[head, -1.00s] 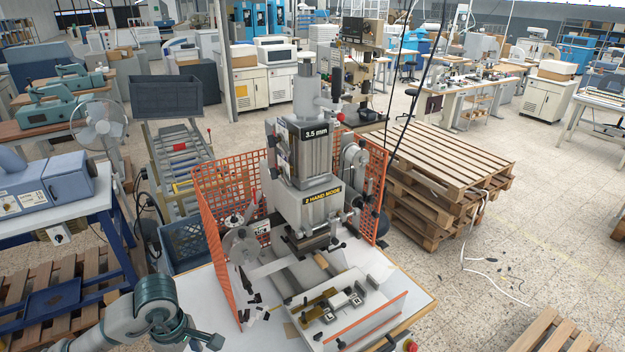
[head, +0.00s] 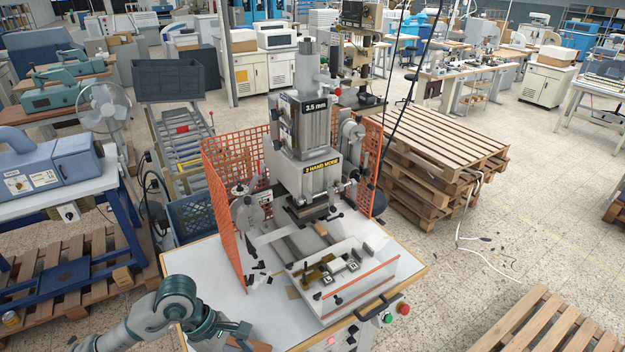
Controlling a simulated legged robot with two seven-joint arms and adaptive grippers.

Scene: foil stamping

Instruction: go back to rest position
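My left arm (head: 175,300) comes in at the lower left, over the near left edge of the machine table (head: 200,268). Its gripper (head: 232,335) is at the bottom edge of the head view, small, dark and partly cut off. Whether its fingers are open or shut cannot be made out. Small brown pieces (head: 258,345) show close beside it. My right gripper is not in view. The foil stamping machine (head: 305,150) stands upright on the table, with an orange mesh guard at its sides and a fixture (head: 335,270) in front.
A control box with green and red buttons (head: 388,318) and a black handle sit at the table's front edge. Wooden pallets (head: 440,170) are stacked to the right, and another pallet (head: 545,325) lies lower right. Open floor (head: 470,290) lies between them.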

